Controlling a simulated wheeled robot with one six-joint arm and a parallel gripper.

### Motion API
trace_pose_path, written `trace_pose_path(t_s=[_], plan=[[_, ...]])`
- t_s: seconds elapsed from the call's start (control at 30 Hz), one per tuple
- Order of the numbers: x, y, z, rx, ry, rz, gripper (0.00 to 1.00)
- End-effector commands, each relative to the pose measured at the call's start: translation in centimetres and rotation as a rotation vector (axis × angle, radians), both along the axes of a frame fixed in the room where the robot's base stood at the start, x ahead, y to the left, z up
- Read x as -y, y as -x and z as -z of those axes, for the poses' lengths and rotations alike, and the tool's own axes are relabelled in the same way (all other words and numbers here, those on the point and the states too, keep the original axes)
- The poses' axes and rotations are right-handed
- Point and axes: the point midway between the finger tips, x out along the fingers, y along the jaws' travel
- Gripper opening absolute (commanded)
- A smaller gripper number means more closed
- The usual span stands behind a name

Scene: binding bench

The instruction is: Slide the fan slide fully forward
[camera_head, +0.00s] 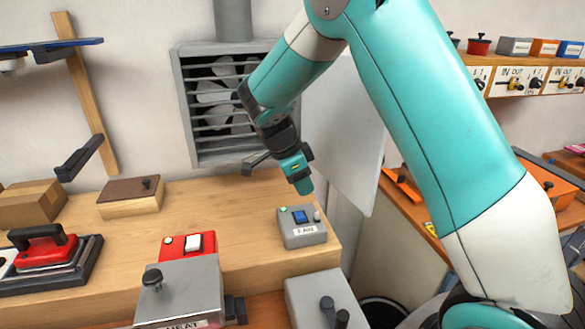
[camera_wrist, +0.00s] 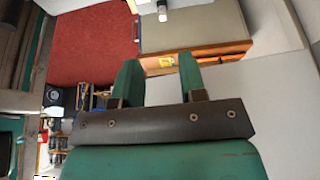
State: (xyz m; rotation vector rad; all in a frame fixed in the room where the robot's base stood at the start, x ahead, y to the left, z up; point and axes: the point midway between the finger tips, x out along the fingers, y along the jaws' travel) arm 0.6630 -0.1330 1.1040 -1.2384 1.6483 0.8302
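A small grey control box (camera_head: 301,235) sits near the right end of the wooden bench. Its label appears to read FAN. A blue slide (camera_head: 301,217) is on its top face, with a small green light (camera_head: 284,210) to its left and a pale knob to its right. My gripper (camera_head: 305,187) points down just above and behind the box, apart from it. In the wrist view my gripper (camera_wrist: 158,70) shows two green fingers spread apart with nothing between them. The box is not seen in the wrist view.
A louvred wall fan (camera_head: 215,95) is behind my arm. A red switch box (camera_head: 188,244), a grey knobbed box (camera_head: 180,295) and another grey box with dark levers (camera_head: 320,300) stand nearby. A wooden block (camera_head: 130,205) lies left. The bench ends just right of the control box.

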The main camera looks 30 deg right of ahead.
Motion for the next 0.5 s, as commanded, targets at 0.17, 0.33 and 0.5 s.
trace_pose_path(t_s=[0.17,0.33,0.5], plan=[[-1.5,-0.4,-3.4,0.003,-0.002,-0.002,0.38],[-2.2,-0.6,-5.3,0.0,-0.001,-0.001,0.38],[-2.4,-0.6,-5.9,-0.001,-0.001,-0.001,0.38]])
